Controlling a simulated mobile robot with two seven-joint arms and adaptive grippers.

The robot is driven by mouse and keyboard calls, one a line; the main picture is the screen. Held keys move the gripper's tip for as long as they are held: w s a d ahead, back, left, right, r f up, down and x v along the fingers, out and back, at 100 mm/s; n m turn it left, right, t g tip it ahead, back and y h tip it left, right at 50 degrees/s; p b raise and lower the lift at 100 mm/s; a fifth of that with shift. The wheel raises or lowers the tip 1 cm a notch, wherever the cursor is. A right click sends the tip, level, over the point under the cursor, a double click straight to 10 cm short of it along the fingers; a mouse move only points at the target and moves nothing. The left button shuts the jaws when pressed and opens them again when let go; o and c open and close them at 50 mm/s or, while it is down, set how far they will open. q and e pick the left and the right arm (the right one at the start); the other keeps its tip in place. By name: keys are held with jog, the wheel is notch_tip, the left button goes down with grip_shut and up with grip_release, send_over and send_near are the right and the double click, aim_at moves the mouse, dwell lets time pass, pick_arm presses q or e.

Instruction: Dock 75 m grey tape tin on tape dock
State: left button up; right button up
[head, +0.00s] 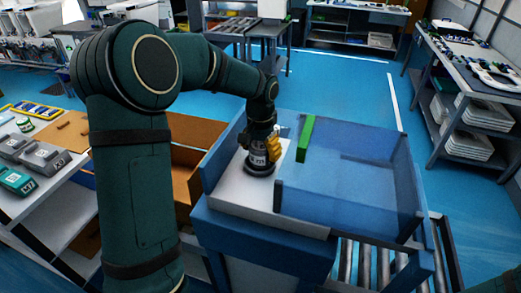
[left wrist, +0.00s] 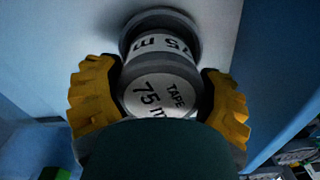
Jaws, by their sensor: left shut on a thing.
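The grey tape tin (head: 258,157) stands upright on the pale panel (head: 232,192) of the blue bench. In the left wrist view the tin (left wrist: 160,92) shows "TAPE 75 m" on its end and "75 m" on a white side band. A dark round base (head: 260,170), which looks like the tape dock, is directly under the tin; it also shows in the left wrist view (left wrist: 160,20). I cannot tell whether the tin is fully seated. My left gripper (head: 271,149) is shut on the tin, yellow fingers (left wrist: 160,100) on both sides. My right gripper is out of view.
A green upright block (head: 305,138) stands right of the gripper, by a translucent blue walled tray (head: 350,185). Brown boxes (head: 195,150) are behind the bench at left. A side table (head: 40,190) holds several devices. Rollers (head: 370,262) run in front at right.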

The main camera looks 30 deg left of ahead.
aim_at(258, 146)
pick_arm(q)
jog(key=shift+s+f, duration=0.25)
jog(key=shift+s, duration=0.15)
jog(key=shift+s+a, duration=0.1)
jog(key=shift+a, duration=0.1)
dwell(0.6)
jog(key=shift+r, duration=0.15)
jog(key=shift+f, duration=0.25)
jog(key=o, duration=1.2)
jog(key=shift+r+p, duration=4.3)
jog(key=shift+r, duration=1.25)
